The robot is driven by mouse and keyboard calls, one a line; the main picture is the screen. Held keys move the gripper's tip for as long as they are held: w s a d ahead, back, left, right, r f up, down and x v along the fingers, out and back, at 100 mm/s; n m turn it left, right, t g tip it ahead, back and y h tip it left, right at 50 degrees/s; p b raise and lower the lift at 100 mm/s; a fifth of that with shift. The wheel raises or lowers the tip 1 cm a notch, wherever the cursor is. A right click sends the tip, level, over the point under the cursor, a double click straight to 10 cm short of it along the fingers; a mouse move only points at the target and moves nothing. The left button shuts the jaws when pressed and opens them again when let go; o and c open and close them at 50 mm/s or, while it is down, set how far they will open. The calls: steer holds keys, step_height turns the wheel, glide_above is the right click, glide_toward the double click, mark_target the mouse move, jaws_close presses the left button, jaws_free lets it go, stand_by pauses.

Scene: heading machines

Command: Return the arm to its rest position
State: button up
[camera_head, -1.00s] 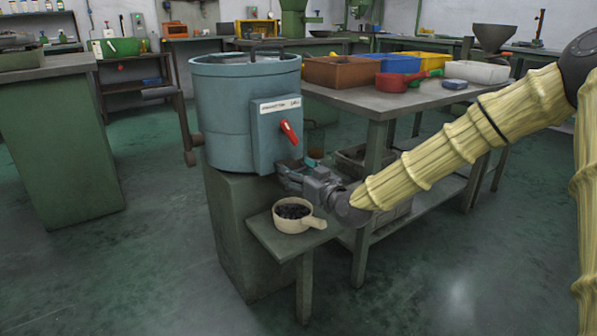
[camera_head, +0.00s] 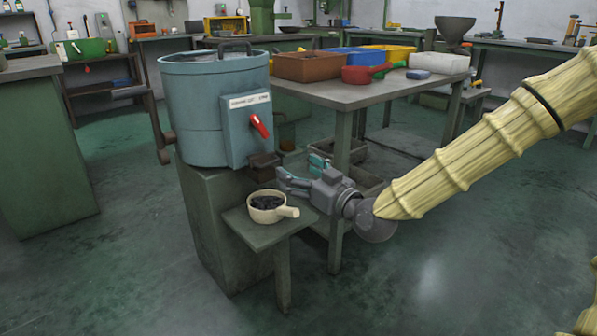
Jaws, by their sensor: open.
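My gripper (camera_head: 300,173) is at the middle of the view, at the end of my arm in its pale yellow cover. Its fingers are spread and nothing is between them. It points left, just right of the blue-grey drum machine (camera_head: 192,110) and near the small green side shelf (camera_head: 252,232). A cream scoop (camera_head: 292,211) with dark pieces in it stands on that shelf, to the lower left of the gripper. The gripper looks apart from the scoop. The red lever (camera_head: 259,125) on the machine's front box points down to the right.
A work table (camera_head: 348,95) behind the gripper carries a brown bin (camera_head: 307,66), a blue bin, a yellow bin and a red scoop (camera_head: 364,74). Its leg stands close behind my gripper. A green bench (camera_head: 45,155) is at the left. The floor at front right is clear.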

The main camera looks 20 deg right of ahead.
steer(key=shift+g, duration=0.5)
steer(key=w+f, duration=0.6)
steer(key=shift+d+f, duration=0.1)
steer(key=shift+d, duration=0.05)
steer(key=shift+d+r, duration=0.1)
steer(key=shift+r, duration=0.2)
steer(key=s+a+f+m+g+h, duration=0.1)
steer(key=s+f+g, duration=0.2)
steer(key=s+f, duration=0.55)
steer(key=s+a+f+m+g+h, duration=0.1)
steer(key=s+f+g, duration=0.2)
steer(key=f, duration=1.1)
steer(key=s+a+f+m+g+h, duration=0.1)
steer(key=s+f+g, duration=0.2)
steer(key=s+f, duration=0.55)
steer(key=s+d+f+m+g+h, duration=0.15)
steer(key=s+f+g, duration=0.25)
steer(key=s+f, duration=0.65)
steer(key=s+d+f+m+g+h, duration=0.15)
steer(key=s+f+g, duration=0.25)
steer(key=s+f, duration=0.7)
step_height(320, 180, up, 49)
steer(key=s+a+n+p, duration=0.1)
steer(key=s+p, duration=0.1)
steer(key=p, duration=4.4)
steer(key=shift+f+h, duration=0.15)
steer(key=shift+h, duration=0.25)
